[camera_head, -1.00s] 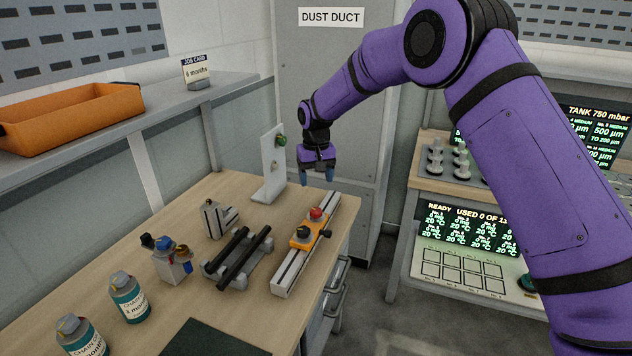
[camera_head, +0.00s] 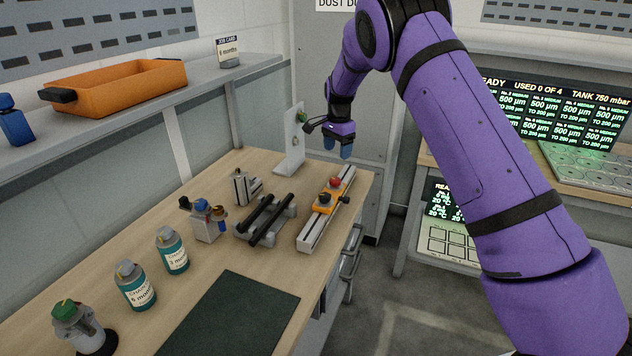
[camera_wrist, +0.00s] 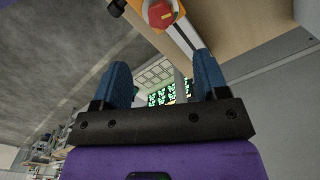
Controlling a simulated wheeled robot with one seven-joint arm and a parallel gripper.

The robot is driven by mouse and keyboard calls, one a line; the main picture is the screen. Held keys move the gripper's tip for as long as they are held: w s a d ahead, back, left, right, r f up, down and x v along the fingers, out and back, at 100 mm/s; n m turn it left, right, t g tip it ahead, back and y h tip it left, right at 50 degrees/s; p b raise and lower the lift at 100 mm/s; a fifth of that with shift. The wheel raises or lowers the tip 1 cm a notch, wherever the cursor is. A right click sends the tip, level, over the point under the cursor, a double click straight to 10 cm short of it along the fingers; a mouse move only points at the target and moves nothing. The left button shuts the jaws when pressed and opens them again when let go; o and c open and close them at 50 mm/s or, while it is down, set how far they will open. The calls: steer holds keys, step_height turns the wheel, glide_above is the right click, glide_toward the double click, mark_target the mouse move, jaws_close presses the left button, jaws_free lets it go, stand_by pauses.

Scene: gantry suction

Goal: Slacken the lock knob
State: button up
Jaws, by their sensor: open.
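An orange carriage (camera_head: 324,203) sits on a grey slotted rail (camera_head: 312,232) on the wooden bench. It carries a red knob (camera_head: 335,183), a black knob (camera_head: 325,198) on top and a small black knob (camera_head: 345,200) sticking out at its right side. I cannot tell for sure which is the lock knob. My gripper (camera_head: 338,148) is open and empty, pointing down above the rail's far end, apart from the carriage. In the wrist view the red knob (camera_wrist: 160,14) and part of the orange carriage (camera_wrist: 178,5) show at the top edge, beyond the blue fingers (camera_wrist: 162,78).
A white upright plate (camera_head: 290,145) with a green knob stands just left of my gripper. Black bars on a grey cradle (camera_head: 262,222), a small valve block (camera_head: 207,222) and labelled canisters (camera_head: 136,288) stand left of the rail. A dark mat (camera_head: 235,318) lies clear in front.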

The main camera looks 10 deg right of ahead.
mark_target(335, 179)
step_height(335, 179, down, 11)
steer(key=shift+a+r, duration=0.1)
steer(key=shift+r, duration=0.1)
stand_by(0.3)
steer(key=c, duration=0.9)
